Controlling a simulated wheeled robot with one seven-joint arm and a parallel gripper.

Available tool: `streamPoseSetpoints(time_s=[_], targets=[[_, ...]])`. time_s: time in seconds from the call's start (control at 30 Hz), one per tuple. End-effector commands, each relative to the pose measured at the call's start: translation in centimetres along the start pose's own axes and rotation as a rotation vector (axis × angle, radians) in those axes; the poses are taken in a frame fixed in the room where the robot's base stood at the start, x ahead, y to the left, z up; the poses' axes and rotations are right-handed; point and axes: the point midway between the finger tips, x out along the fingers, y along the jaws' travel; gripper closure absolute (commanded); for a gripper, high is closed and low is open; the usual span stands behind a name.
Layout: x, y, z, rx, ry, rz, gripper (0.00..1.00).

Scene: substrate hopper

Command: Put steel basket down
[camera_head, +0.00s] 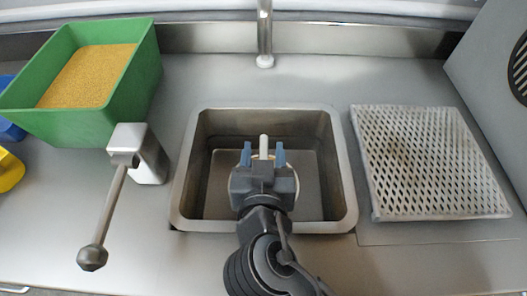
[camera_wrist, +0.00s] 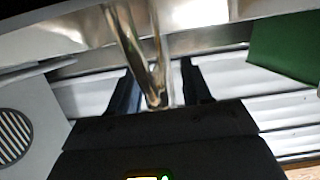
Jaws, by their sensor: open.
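My gripper (camera_head: 263,153) is over the steel basin (camera_head: 183,190) in the head view, with its two blue fingers pointing toward the back wall. The fingers are apart. A pale upright rod (camera_head: 264,142) shows between them, perhaps the handle of the steel basket. A thin curved pale edge shows just behind the gripper; the rest is hidden by my gripper and wrist. In the wrist view, the dark fingers (camera_wrist: 159,88) stand apart on both sides of a shiny metal bar. I cannot tell whether the basket rests on the basin floor.
A green hopper (camera_head: 135,95) with yellow grain stands at back left. A steel block with a lever (camera_head: 150,158) is left of the basin. A perforated steel tray (camera_head: 415,160) lies to the right. A vertical pipe (camera_head: 264,35) rises behind. The front right counter is clear.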

Motion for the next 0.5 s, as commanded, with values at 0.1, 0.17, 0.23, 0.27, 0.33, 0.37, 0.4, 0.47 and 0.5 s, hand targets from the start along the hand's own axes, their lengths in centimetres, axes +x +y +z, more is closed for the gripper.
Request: streamPoseSetpoints(time_s=[0.1,0.17,0.23,0.27,0.33,0.37,0.4,0.47,0.5], targets=[[0.0,0.0,0.0,0.0,0.0,0.0,0.51],[-0.1,0.0,-0.1,0.0,0.0,0.0,0.51],[-0.1,0.0,-0.4,0.0,0.0,-0.001,0.51],[-0.3,-0.1,-0.3,-0.001,0.0,-0.002,0.51],[-1.2,0.0,-0.2,-0.001,0.002,-0.002,0.51],[-1.7,-0.1,-0.1,-0.001,0.001,-0.002,0.51],[-2.4,0.0,-0.1,0.0,0.001,-0.002,0.51],[-3.7,0.0,-0.1,0.0,0.001,-0.002,0.51],[-4.5,0.0,-0.1,0.0,0.001,-0.003,0.51]])
